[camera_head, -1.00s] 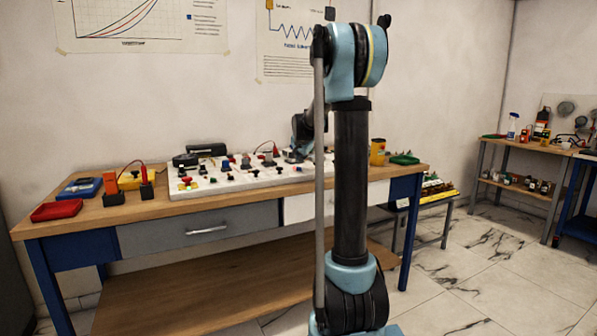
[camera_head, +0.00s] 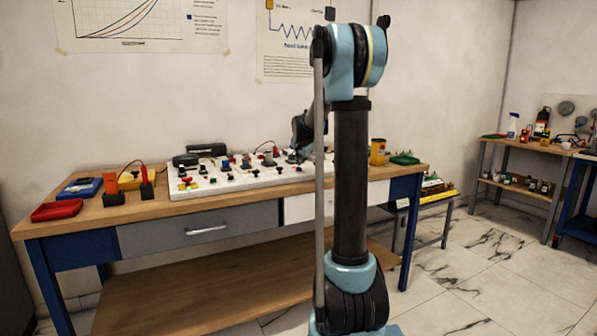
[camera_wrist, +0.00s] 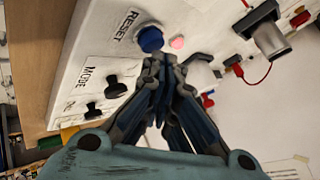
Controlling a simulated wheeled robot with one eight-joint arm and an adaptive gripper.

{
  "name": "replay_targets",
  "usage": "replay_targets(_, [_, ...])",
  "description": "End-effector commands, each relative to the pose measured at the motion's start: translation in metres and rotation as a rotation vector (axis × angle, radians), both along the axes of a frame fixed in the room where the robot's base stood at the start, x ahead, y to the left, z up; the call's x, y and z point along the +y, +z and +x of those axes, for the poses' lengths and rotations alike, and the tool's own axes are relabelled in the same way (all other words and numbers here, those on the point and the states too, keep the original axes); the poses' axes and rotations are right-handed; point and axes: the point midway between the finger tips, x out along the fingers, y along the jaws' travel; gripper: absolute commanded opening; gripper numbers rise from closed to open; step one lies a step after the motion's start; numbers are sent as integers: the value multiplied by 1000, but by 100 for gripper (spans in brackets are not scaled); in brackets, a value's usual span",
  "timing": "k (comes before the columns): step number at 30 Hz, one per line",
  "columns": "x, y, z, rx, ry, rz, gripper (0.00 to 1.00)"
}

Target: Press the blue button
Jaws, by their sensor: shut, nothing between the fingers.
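The blue button (camera_wrist: 150,39) is a round cap on the white panel (camera_wrist: 97,50), next to a printed RESET label, in the wrist view. My gripper (camera_wrist: 158,62) is shut and empty. Its fingertips appear just below the button in the picture, very close to it. I cannot tell whether they touch it. In the head view the white panel (camera_head: 255,182) lies on the wooden bench, and my arm hides part of it. The gripper is not clear there.
A small pink button (camera_wrist: 177,42) sits beside the blue one. Black knobs (camera_wrist: 116,88) near a MODE label and a grey cylinder (camera_wrist: 268,40) with a red cable are close by.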

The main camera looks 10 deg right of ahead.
Motion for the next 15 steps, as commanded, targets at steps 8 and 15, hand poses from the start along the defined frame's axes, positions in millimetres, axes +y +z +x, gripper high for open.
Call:
replay_targets(8, [0,-2,0,0,0,0,0])
replay_targets(15, [0,-5,0,0,0,0,0])
